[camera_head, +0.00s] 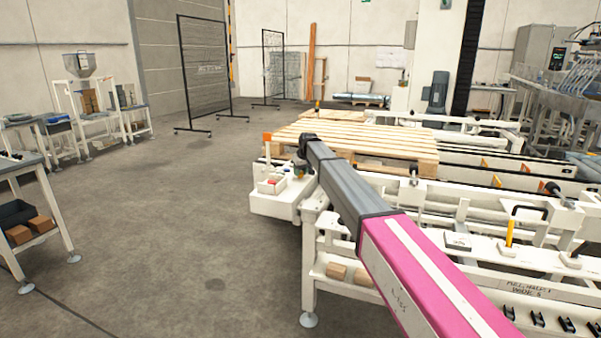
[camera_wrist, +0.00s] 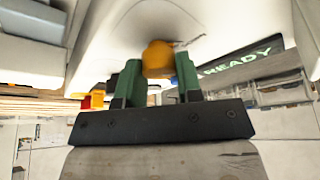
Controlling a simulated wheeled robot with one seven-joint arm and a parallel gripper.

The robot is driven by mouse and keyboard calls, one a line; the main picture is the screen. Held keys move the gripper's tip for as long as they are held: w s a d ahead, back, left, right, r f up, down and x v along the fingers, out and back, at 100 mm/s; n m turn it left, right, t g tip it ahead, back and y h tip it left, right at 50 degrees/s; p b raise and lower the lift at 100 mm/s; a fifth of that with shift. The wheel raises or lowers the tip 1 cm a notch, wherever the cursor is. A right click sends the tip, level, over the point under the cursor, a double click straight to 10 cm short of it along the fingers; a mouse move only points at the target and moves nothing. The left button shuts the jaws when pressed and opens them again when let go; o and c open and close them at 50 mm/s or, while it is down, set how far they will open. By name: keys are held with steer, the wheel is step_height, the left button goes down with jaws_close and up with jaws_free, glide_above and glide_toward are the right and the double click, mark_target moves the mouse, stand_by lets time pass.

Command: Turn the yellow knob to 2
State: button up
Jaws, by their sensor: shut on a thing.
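The yellow knob (camera_wrist: 158,58) sits on a white housing (camera_wrist: 120,28) in the wrist view, between the two green fingers of my gripper (camera_wrist: 158,78). My gripper is shut on the knob, with one finger on each side of it. I cannot read any scale number or pointer, so the knob's setting does not show. In the head view my arm reaches forward to the white control box (camera_head: 281,204) at the conveyor's near left corner. The knob cannot be made out there.
A dark display reading "READY" (camera_wrist: 240,58) lies right of the knob. An orange-red part (camera_wrist: 93,99) is at the left. Wooden pallets (camera_head: 365,137) lie on the conveyor behind the control box. Open floor (camera_head: 190,220) lies to the left.

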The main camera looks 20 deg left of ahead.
steer(key=shift+m, duration=0.3)
steer(key=m+t+h, duration=0.1)
steer(key=m, duration=0.2)
steer(key=shift+m, duration=0.3)
steer(key=m+h, duration=0.2)
steer(key=m, duration=0.2)
steer(key=shift+a+m, duration=0.1)
steer(key=shift+m, duration=0.2)
steer(key=m+h, duration=0.1)
steer(key=m, duration=0.3)
steer(key=shift+h, duration=0.4)
steer(key=m, duration=0.2)
steer(key=m+g+h, duration=0.1)
steer(key=m, duration=0.2)
steer(key=shift+h, duration=0.3)
steer(key=o, duration=0.9)
steer(key=shift+o, duration=0.2)
